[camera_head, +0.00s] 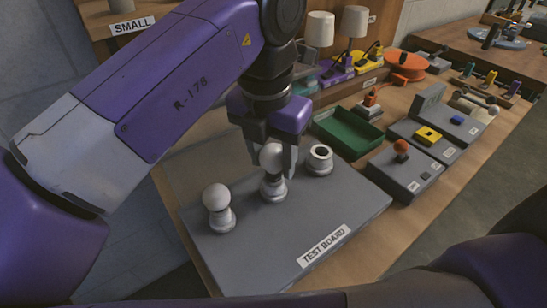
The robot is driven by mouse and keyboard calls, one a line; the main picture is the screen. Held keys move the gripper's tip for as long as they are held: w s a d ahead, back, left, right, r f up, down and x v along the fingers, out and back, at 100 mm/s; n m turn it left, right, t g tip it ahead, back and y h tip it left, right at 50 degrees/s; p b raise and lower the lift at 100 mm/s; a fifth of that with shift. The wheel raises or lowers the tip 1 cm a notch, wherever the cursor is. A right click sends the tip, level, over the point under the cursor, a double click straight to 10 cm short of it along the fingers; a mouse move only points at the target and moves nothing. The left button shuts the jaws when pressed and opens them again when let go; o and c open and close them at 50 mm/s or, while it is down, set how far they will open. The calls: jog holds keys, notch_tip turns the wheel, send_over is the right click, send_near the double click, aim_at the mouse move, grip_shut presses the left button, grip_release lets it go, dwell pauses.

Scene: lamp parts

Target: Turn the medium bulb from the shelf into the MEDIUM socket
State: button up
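The grey test board (340,210) carries a row of three sockets. A white round bulb (272,156) stands upright at the middle socket (273,189). My gripper (271,163) points down over it, with one finger on each side of the glass, and looks shut on it. Whether the bulb is fully seated cannot be told. Another white bulb (215,196) stands in the left socket (222,221). The right socket (320,160) is empty, with a dark open mouth. No size labels on the sockets can be read.
A shelf with a SMALL label (132,25) is at the upper left. A green tray (348,134), grey blocks (405,171) with an orange knob, and two lamps (320,28) stand beyond the board. The board's front part is clear.

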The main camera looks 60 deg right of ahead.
jog(key=shift+o, duration=0.8)
jog(key=shift+s+n+p, duration=0.1)
jog(key=shift+n+p, duration=0.25)
jog(key=shift+n, duration=0.35)
jog(key=n+p, duration=0.1)
jog(key=n, duration=0.4)
jog(key=shift+t, duration=0.3)
jog(key=c, duration=1)
jog(key=m, duration=0.3)
jog(key=shift+f, duration=0.1)
jog(key=m, duration=0.3)
jog(key=shift+m+g, duration=0.3)
jog(key=shift+g, duration=0.1)
